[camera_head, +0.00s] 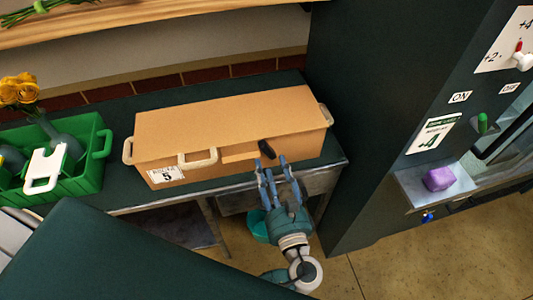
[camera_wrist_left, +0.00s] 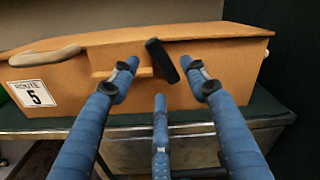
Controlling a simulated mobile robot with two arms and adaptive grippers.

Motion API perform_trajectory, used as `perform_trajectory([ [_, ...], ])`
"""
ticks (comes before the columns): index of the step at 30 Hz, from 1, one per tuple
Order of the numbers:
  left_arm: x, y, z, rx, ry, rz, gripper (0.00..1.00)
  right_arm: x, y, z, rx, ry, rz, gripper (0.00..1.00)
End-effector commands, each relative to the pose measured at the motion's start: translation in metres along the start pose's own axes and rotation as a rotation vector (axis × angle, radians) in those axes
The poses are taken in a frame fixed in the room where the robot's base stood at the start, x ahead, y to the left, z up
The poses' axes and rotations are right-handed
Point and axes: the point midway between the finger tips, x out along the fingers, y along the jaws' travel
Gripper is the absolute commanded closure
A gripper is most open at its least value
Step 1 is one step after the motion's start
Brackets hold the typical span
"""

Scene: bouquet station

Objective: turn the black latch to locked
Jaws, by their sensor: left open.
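The black latch (camera_head: 266,149) is on the front face of a closed orange-tan box (camera_head: 230,112), right of the front handle. In the left wrist view the latch (camera_wrist_left: 162,60) is tilted, its top leaning left, between the fingertips of my left gripper. My left gripper (camera_head: 272,167) is open in front of the box, its blue fingers pointing at the latch. In the left wrist view the gripper (camera_wrist_left: 165,82) has two fingers at either side of the latch and one below. I cannot tell whether any finger touches it. My right gripper is not in view.
The box stands on a dark green bench (camera_head: 120,112) with a "Route 5" label (camera_head: 165,175) on its front. A green crate (camera_head: 95,160) with yellow flowers is at left. A dark cabinet (camera_head: 370,110) rises at right, with a purple block (camera_head: 440,178) on its shelf.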

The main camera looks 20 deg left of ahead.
Motion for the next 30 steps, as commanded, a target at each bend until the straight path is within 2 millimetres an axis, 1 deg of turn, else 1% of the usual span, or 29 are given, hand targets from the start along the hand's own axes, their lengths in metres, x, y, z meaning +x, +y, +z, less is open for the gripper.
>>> perform_trajectory([
  [1,0.010,-0.001,0.003,0.002,-0.002,0.000,0.54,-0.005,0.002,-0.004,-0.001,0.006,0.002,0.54],
  [3,0.020,-0.002,0.002,0.001,-0.001,-0.001,0.54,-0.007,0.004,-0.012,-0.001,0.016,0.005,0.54],
  [6,0.031,0.000,0.001,0.000,0.000,0.001,0.54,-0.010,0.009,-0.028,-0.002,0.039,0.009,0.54],
  [9,0.038,0.000,0.000,0.000,0.001,-0.001,0.54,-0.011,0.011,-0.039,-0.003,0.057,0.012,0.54],
  [13,0.040,0.000,-0.001,0.000,0.002,0.000,0.54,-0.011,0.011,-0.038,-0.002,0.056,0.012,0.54],
  [18,0.040,0.001,-0.001,0.000,0.002,0.001,0.54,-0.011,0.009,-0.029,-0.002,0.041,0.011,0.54],
  [19,0.040,0.001,-0.001,0.000,0.002,0.001,0.56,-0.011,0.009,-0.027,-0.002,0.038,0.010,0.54],
  [25,0.040,0.001,-0.001,-0.001,0.002,0.001,0.96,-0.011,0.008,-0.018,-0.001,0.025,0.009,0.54],
  [26,0.040,0.001,-0.001,-0.001,0.002,0.001,1.00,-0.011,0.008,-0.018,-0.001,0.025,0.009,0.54],
  [28,0.040,0.001,-0.001,-0.003,0.002,0.001,1.00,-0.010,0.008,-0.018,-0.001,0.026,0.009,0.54],
  [30,0.040,0.002,-0.003,-0.035,0.002,0.002,1.00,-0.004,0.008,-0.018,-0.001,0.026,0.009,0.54],
])
